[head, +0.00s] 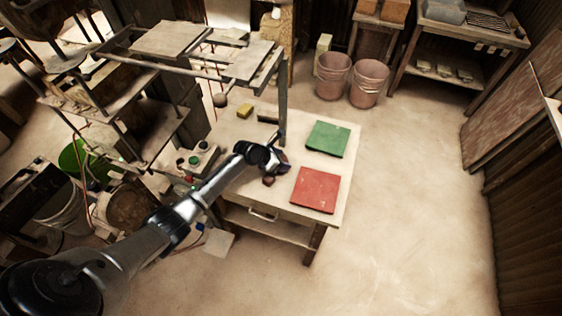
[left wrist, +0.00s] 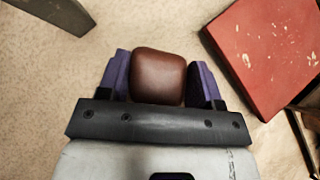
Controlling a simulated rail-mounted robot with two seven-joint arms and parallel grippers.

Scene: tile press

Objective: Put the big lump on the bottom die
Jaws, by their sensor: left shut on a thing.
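My left gripper (head: 272,165) reaches over the worktable from the left. In the left wrist view its purple fingers (left wrist: 160,82) are shut on a rounded, reddish-brown lump (left wrist: 158,76), one finger on each side. A small dark reddish shape (head: 268,181) shows just below the gripper in the head view; I cannot tell there whether it is the held lump. I cannot make out the bottom die clearly in either view. My right gripper is not in view.
A red square board (head: 315,190) lies just right of the gripper, also in the left wrist view (left wrist: 272,50). A green board (head: 327,139) lies behind it. A metal-framed rack (head: 283,95) rises at the table's rear. Floor at right is clear.

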